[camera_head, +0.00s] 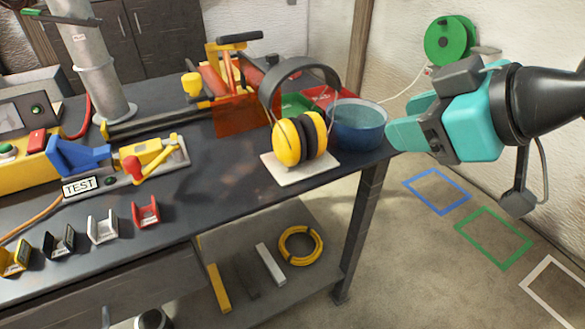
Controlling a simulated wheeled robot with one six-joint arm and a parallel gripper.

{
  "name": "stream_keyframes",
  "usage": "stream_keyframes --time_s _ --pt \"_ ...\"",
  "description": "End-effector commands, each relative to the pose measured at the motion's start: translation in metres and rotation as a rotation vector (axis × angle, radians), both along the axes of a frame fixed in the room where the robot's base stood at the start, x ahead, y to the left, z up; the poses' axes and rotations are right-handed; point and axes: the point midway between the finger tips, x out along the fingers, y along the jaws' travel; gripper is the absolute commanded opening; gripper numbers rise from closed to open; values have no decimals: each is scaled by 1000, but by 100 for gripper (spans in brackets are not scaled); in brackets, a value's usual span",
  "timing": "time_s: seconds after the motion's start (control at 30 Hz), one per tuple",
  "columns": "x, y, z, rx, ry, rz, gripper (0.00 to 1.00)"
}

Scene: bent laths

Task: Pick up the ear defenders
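The ear defenders (287,143) have yellow cups, black cushions and a dark headband arched over the top. They stand upright on a pale square pad (322,166) near the right end of the dark workbench (222,178). My teal gripper (398,132) is to the right of them, just past the bench's right end in the picture, pointing left. It is apart from the ear defenders and nothing shows in it. Its fingers overlap from this angle, so the gap between them cannot be made out.
A blue see-through tub (358,128) appears between the ear defenders and my gripper. A red and yellow machine with an orange guard (240,116) stands behind left. Several small coloured brackets and a yellow-handled clamp (150,155) lie left. Bench space just left of the pad is clear.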

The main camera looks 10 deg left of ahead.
Motion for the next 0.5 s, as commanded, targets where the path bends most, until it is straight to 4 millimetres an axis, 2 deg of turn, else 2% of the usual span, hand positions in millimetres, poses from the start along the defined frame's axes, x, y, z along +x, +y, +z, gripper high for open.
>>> stream_keyframes --time_s 0.03,0.07,0.2,0.3,0.5 --pt "10 5 -26 1 -139 23 40" --pt "16 7 -26 -3 -223 32 40" --pt "33 12 -20 -29 -555 52 40" --pt "37 13 -12 -51 -712 51 40" --pt "44 17 2 -70 -824 48 40"
